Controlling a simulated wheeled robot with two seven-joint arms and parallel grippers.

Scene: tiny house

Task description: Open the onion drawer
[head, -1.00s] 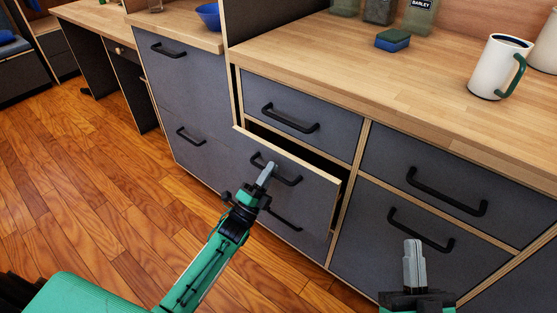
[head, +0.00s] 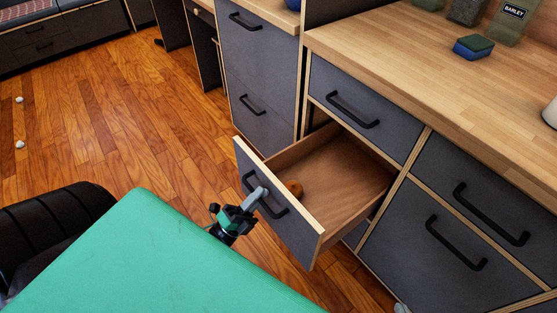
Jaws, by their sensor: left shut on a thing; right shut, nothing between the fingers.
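The onion drawer (head: 335,185) is the grey-fronted drawer below the top drawer of the wooden-topped counter. It stands well out from the cabinet, with its bare wooden inside showing. A small orange-brown onion (head: 294,187) lies in it near the front panel, partly hidden by the panel's edge. My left gripper (head: 258,195) is shut on the drawer's black handle (head: 277,211), on the outer face of the front. My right gripper (head: 401,308) shows only as a grey tip at the bottom edge of the picture, apart from the drawer and shut on nothing.
Closed grey drawers with black handles flank the open one, at upper left (head: 262,70) and right (head: 475,190). A sponge (head: 473,47) and a barley bag (head: 508,20) stand on the counter (head: 420,75).

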